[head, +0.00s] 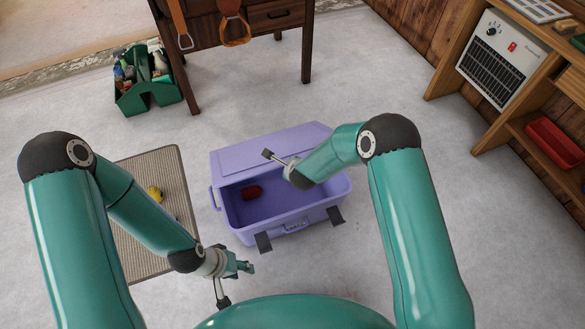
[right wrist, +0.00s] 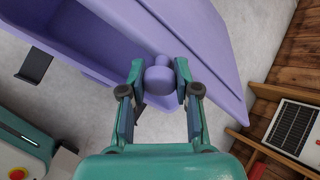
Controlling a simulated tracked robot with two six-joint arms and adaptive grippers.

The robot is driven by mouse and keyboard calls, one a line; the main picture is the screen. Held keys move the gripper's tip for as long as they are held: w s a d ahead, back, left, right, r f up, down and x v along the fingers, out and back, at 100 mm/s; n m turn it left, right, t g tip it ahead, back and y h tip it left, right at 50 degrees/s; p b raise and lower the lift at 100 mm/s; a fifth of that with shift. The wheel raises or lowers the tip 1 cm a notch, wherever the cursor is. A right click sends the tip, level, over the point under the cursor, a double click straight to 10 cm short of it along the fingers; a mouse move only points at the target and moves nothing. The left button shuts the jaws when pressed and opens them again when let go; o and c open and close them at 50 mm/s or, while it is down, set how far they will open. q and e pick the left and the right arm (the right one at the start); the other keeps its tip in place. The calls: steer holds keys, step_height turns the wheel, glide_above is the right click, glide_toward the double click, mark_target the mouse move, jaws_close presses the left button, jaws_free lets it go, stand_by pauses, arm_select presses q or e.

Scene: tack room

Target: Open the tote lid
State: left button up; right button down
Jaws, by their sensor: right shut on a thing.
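A purple tote (head: 287,232) stands on the floor in the middle of the head view. Its lid (head: 262,150) is raised along the far side, so the inside is exposed, with a dark red thing (head: 251,192) in it. My right gripper (right wrist: 162,74) is shut on a purple knob (right wrist: 159,82) on the tote, seen close in the right wrist view.
A woven mat (head: 145,255) with a small yellow thing (head: 155,193) lies left of the tote. A green caddy (head: 148,98) and a wooden table (head: 307,50) stand behind. A wooden shelf (head: 447,80) with a heater (head: 500,58) is at right. Floor right of the tote is clear.

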steer(key=shift+a, duration=0.1)
steer(key=c, duration=0.8)
jaws_free()
steer(key=shift+w+f, duration=0.1)
steer(key=v, duration=1.2)
steer(key=shift+f, duration=0.1)
